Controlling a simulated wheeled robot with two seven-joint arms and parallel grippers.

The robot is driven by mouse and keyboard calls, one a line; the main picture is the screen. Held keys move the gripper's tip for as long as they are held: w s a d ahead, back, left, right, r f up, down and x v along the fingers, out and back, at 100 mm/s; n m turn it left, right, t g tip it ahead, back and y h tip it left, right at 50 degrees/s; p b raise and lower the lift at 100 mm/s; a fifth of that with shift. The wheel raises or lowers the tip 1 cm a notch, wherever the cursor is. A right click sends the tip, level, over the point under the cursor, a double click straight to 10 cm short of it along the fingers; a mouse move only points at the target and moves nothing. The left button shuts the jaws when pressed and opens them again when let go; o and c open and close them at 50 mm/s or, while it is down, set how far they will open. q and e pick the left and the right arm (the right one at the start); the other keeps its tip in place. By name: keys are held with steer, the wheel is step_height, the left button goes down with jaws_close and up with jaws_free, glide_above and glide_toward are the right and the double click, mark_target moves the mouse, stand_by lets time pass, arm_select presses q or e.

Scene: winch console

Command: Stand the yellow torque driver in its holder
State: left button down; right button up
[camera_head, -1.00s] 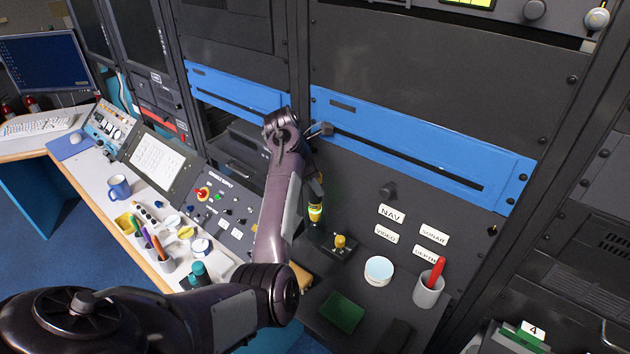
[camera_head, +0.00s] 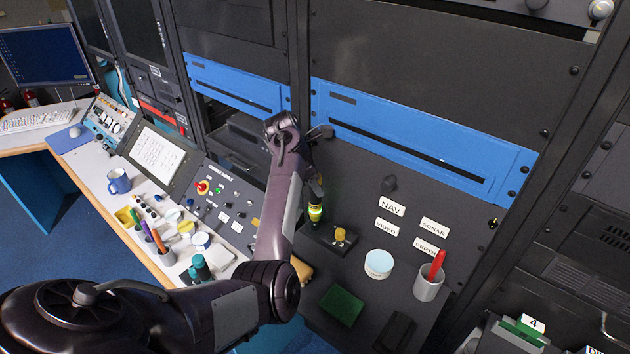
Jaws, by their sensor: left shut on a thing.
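The yellow torque driver (camera_head: 316,213) hangs roughly upright below my left gripper (camera_head: 317,192), with a bright yellow band and a darker lower part. My left gripper is shut on its upper part, and its fingers are small and dark in this view. The driver's lower end is close to a dark block with a yellow knob (camera_head: 340,235) on the console. I cannot tell whether that end touches anything, and I cannot make out the holder clearly. My right gripper is out of view.
On the right console stand a round pale-blue-topped tub (camera_head: 379,263), a grey cup (camera_head: 429,284) with a red item in it, and a green pad (camera_head: 342,306). The blue rack panel (camera_head: 420,140) rises behind. The left desk holds a blue mug (camera_head: 118,181) and pens.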

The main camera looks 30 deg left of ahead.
arm_select(q)
steer(key=shift+f, duration=0.25)
steer(key=c, duration=1)
jaws_free()
steer(key=shift+o, duration=0.2)
